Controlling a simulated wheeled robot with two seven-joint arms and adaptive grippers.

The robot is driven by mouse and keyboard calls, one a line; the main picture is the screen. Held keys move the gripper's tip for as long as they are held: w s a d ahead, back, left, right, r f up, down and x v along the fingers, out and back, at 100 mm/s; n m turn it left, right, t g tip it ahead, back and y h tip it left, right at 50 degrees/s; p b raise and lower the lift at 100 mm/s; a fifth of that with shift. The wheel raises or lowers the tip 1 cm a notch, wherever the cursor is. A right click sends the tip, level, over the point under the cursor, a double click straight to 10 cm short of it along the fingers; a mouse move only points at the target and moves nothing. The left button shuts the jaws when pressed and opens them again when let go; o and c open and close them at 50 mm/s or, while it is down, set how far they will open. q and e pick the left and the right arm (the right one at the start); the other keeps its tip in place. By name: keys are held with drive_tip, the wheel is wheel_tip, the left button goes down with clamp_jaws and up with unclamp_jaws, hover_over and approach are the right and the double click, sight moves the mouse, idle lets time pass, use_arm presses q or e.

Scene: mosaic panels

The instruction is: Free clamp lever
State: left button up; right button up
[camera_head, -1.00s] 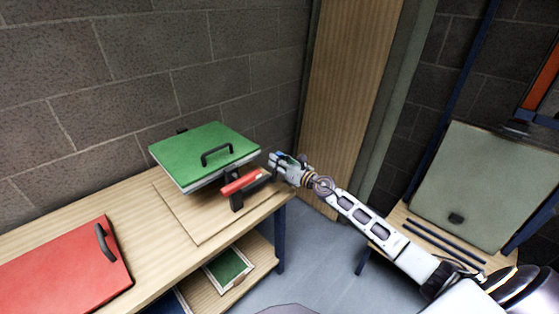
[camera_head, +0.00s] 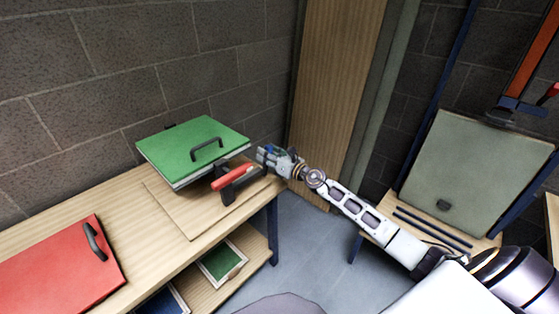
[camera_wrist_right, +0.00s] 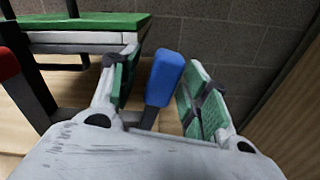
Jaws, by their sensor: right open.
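A toggle clamp with a red handle (camera_head: 232,177) and dark metal arms sits at the right end of the wooden bench, in front of a green panel (camera_head: 197,147) with a black handle. A blue-gripped lever (camera_wrist_right: 165,78) on a dark stem stands between the fingers of my right gripper (camera_head: 265,156) in the right wrist view. The gripper is open, its green-padded fingers on both sides of the blue grip with gaps visible. The red handle's edge also shows at the left of the wrist view (camera_wrist_right: 6,63). My left gripper is not in view.
A red panel (camera_head: 55,268) with a black handle lies on the bench (camera_head: 125,207) at left. A lower shelf holds a framed green panel (camera_head: 222,262). A block wall is behind the bench. A grey panel (camera_head: 470,170) leans at right. Floor between is clear.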

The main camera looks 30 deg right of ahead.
drive_tip(key=shift+s, duration=0.15)
drive_tip(key=v, duration=1.1)
drive_tip(key=shift+s+d, duration=0.15)
drive_tip(key=shift+s, duration=0.15)
idle(0.5)
idle(0.5)
